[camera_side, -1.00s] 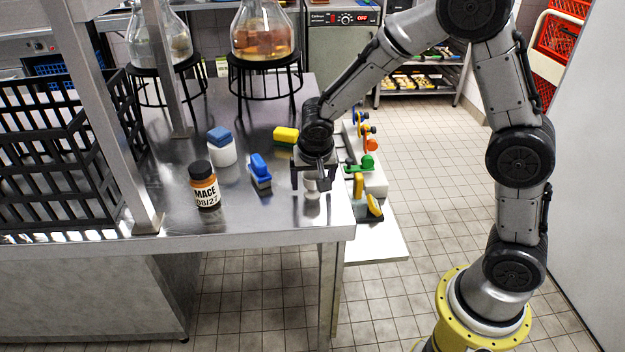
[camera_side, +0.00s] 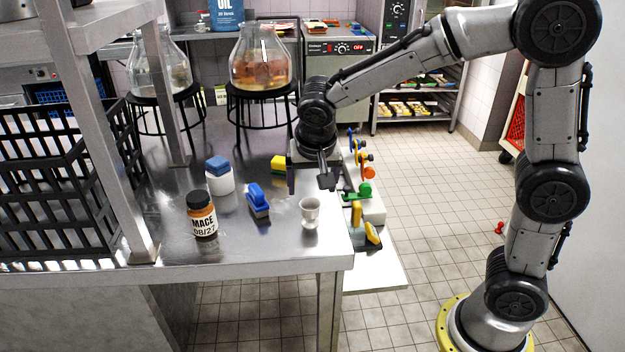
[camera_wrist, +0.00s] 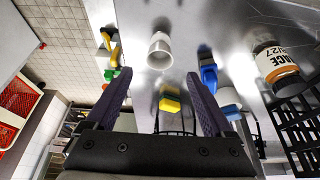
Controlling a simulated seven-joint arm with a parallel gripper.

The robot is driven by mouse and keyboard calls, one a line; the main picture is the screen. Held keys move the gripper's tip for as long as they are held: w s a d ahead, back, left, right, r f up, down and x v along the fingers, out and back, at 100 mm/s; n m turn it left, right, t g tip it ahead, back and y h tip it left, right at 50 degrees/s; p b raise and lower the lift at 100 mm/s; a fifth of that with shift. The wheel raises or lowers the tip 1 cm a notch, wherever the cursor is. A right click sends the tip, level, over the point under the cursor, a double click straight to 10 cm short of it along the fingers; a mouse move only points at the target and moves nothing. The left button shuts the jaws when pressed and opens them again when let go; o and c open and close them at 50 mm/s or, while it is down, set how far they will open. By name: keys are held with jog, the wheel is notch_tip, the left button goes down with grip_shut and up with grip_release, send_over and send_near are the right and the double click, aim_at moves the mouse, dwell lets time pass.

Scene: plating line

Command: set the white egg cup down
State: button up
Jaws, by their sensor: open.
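The white egg cup (camera_side: 310,213) stands upright on the steel table (camera_side: 270,243) near its right front corner. My gripper (camera_side: 308,188) is open and empty, raised above and a little behind the cup, apart from it. In the wrist view the egg cup (camera_wrist: 160,50) shows beyond and between the two spread fingers (camera_wrist: 158,88), with nothing between the fingertips.
A blue-handled brush (camera_side: 258,200), a mace jar (camera_side: 202,215), a blue-topped white container (camera_side: 219,175) and a yellow sponge (camera_side: 281,163) stand left of or behind the cup. A black crate (camera_side: 60,190) is at left. Coloured-knob fittings (camera_side: 365,190) line the table's right edge.

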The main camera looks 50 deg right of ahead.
jog(key=s+r+n+t+y, duration=0.1)
jog(key=s+n, duration=0.3)
jog(key=s, duration=0.7)
jog(key=s+d+r+n+t+y, duration=0.1)
jog(key=s+r+n, duration=0.3)
jog(key=s, duration=0.7)
jog(key=shift+s+d+n+y, duration=0.2)
jog(key=shift+d+n+y, duration=0.05)
jog(key=shift+n+y, duration=0.3)
